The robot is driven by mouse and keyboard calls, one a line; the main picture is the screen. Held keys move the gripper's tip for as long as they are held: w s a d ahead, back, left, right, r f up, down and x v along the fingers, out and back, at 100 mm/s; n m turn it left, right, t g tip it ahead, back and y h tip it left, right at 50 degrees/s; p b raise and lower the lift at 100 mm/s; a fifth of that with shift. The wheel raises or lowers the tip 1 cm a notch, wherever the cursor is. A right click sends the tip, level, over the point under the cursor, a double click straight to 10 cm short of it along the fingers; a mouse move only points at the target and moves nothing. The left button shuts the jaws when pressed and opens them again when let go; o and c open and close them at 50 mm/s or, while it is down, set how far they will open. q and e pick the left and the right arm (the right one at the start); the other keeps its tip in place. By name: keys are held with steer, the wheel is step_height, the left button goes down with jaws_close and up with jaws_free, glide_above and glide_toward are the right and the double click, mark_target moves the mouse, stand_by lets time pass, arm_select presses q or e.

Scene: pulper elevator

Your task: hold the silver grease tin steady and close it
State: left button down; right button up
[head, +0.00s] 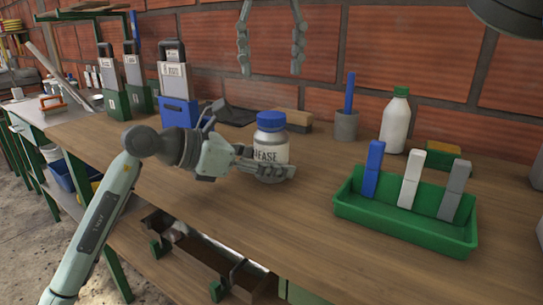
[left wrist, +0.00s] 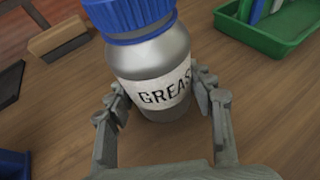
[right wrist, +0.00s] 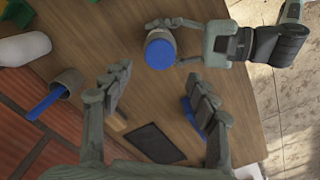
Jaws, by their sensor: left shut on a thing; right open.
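The silver grease tin (head: 270,152) stands upright on the wooden bench with a blue lid (head: 271,121) on top. Its white label reads GREASE in the left wrist view (left wrist: 165,94). I cannot tell how tightly the lid sits. My left gripper (head: 265,172) is shut around the tin's lower body, one finger on each side. My right gripper (head: 270,68) is open and empty, pointing down above and behind the tin, near the brick wall. In the right wrist view the blue lid (right wrist: 160,52) shows beyond my open fingers (right wrist: 158,105).
A green tray (head: 405,222) with blue, white and grey blocks stands right of the tin. A white bottle (head: 395,125), a grey cup (head: 346,126) with a blue stick and a brush (head: 298,121) stand behind. Blue and green holders (head: 179,111) are at left. The front bench is clear.

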mark_target(272, 115)
steer(key=shift+f, duration=4)
